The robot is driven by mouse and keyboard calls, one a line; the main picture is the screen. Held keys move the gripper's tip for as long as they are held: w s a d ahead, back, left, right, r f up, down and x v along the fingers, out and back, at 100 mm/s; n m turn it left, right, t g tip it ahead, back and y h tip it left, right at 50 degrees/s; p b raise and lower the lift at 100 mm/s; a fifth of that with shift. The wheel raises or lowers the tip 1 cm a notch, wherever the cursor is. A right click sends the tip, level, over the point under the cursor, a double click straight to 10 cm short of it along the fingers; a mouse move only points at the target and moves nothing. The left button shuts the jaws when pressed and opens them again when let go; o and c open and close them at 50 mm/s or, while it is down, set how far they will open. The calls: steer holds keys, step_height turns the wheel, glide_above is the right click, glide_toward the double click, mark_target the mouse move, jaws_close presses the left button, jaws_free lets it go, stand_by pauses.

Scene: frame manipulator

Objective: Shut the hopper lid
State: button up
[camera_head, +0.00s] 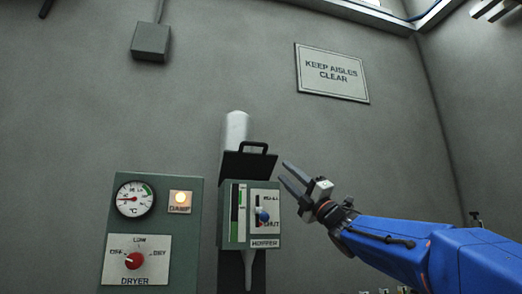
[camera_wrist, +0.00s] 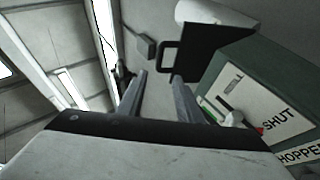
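The hopper (camera_head: 235,236) is a green box on the wall with a front panel marked HOPPER. Its dark lid (camera_head: 240,165) stands raised at the top of the box, with a black loop handle (camera_head: 254,146) on its upper edge. In the wrist view the lid (camera_wrist: 208,48) and handle (camera_wrist: 168,58) lie just beyond my fingertips, toward the right. My gripper (camera_head: 283,171) is to the right of the lid in the head view, fingers apart and empty. The fingers also show in the wrist view (camera_wrist: 158,77). No contact with the lid or handle is visible.
A blue-knobbed lever (camera_head: 263,216) is on the hopper's front. A white cylinder (camera_head: 236,128) stands behind the lid. The dryer panel (camera_head: 187,240) with gauge, lit lamp and red knob is to the left. The wall above my gripper is clear up to a sign (camera_head: 332,73).

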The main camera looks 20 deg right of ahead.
mark_target(257, 145)
steer(key=x, duration=1.6)
steer(key=shift+w+r, duration=0.1)
jaws_close()
